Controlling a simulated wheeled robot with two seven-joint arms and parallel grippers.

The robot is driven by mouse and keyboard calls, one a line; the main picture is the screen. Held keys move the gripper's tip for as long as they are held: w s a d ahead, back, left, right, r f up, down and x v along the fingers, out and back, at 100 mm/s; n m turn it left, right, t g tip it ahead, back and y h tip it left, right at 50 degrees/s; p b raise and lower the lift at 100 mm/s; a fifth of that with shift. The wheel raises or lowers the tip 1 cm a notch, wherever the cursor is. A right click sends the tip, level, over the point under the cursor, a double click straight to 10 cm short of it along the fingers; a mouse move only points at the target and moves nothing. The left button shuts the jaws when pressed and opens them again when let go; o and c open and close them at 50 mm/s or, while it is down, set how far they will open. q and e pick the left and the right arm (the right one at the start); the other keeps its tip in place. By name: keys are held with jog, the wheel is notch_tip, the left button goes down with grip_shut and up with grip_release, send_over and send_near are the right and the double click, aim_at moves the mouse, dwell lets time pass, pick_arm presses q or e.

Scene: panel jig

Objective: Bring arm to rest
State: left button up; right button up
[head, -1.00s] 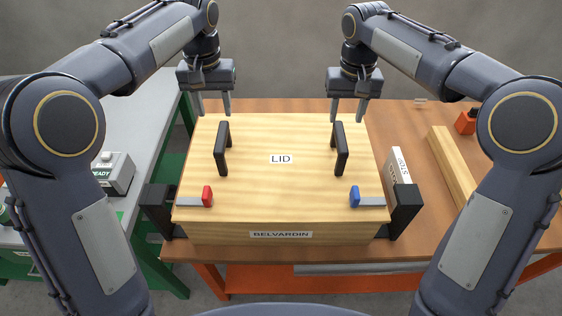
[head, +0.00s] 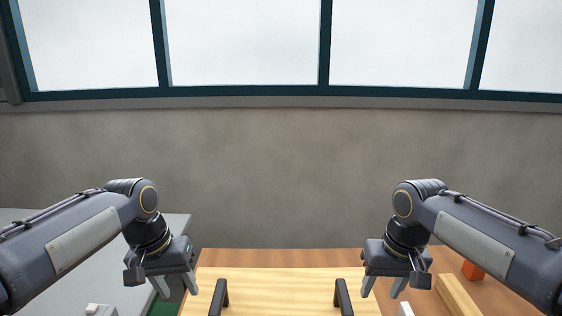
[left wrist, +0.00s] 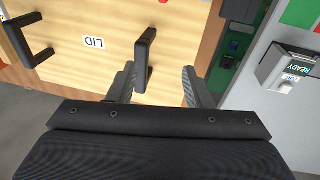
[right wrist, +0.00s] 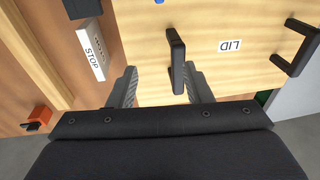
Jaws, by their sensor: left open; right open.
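The light wooden lid (head: 280,285) shows at the bottom of the head view, its near part cut off. It has two black handles, a left one (head: 218,297) and a right one (head: 343,297). My left gripper (head: 175,285) is open and empty, left of the lid's left handle. In the left wrist view that handle (left wrist: 145,52) appears between the open fingers, with no contact visible. My right gripper (head: 386,286) is open and empty, right of the right handle. The right wrist view shows that handle (right wrist: 177,60) between its fingers, apart from them.
A box marked READY (left wrist: 290,68) stands on the grey table (left wrist: 272,110) beside the lid. A STOP block (right wrist: 94,50), an orange object (head: 472,270) and a wooden bar (head: 458,295) lie on the right of the brown bench (head: 300,257). A bare wall (head: 280,170) rises behind.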

pick_arm(q)
jog(key=s+f+t+h, duration=0.1)
jog(key=s+f+t, duration=0.1)
jog(key=s, duration=0.9)
jog(key=s+f+n+t, duration=0.1)
jog(key=s+f, duration=0.4)
jog(key=s, duration=0.5)
jog(key=shift+s+f+t+h, duration=0.2)
jog(key=shift+s+t+h, duration=0.2)
jog(key=shift+t, duration=0.4)
pick_arm(e)
jog(key=s+f+m+t+y, duration=0.1)
jog(key=s+f+t, duration=0.1)
jog(key=s, duration=0.8)
jog(key=s+d+f+t+y, duration=0.1)
jog(key=s+f, duration=0.4)
jog(key=s, duration=0.6)
jog(key=shift+s+f+m+t+y, duration=0.15)
jog(key=shift+s+m+t+y, duration=0.2)
jog(key=shift+t, duration=0.35)
